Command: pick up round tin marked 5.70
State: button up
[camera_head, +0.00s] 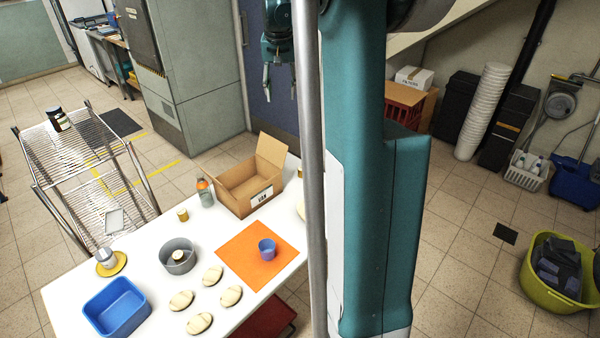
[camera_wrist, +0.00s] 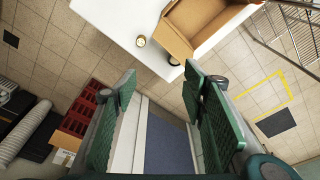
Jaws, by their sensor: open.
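Several small round tins or jars are in view, but no marking can be read, so I cannot tell which is marked 5.70. In the head view, one yellowish tin (camera_head: 182,215) stands on the table left of the cardboard box, one tin (camera_head: 180,257) sits inside a grey round pot (camera_head: 168,264), and another (camera_head: 300,171) is partly visible right of the box. In the wrist view, a round light-topped item (camera_wrist: 141,41) and a small tin-like item (camera_wrist: 174,60) are near the table corner. My gripper (camera_head: 280,82) is open and empty, above and beyond the table's far edge.
The white table (camera_head: 145,250) holds an open cardboard box (camera_head: 235,200), a bottle (camera_head: 205,193), a blue bin (camera_head: 95,312), an orange mat (camera_head: 240,275) with a blue cup (camera_head: 267,249), a lidded container (camera_head: 106,258) and several bread-like pieces. A wire rack (camera_head: 60,160) stands left.

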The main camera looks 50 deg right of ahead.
jog(key=m, duration=0.1)
send_over(302, 168)
notch_tip(302, 168, down, 5)
jog(key=shift+g, duration=0.4)
jog(key=f, duration=3.1)
jog(key=shift+s+a, duration=0.25)
jog(key=shift+a, duration=0.1)
jog(key=shift+f, duration=0.35)
jog(key=shift+f, duration=0.1)
jog(key=shift+d+f, duration=0.1)
jog(key=shift+f, duration=1.05)
jog(key=shift+f, duration=0.1)
jog(key=shift+w+d+f+b, duration=0.15)
jog(key=shift+f+b, duration=0.2)
jog(key=shift+f, duration=0.9)
jog(key=shift+w+d+f+b, duration=0.15)
jog(key=shift+f+b, duration=0.15)
jog(key=shift+f, duration=0.95)
jog(key=shift+c, duration=0.4)
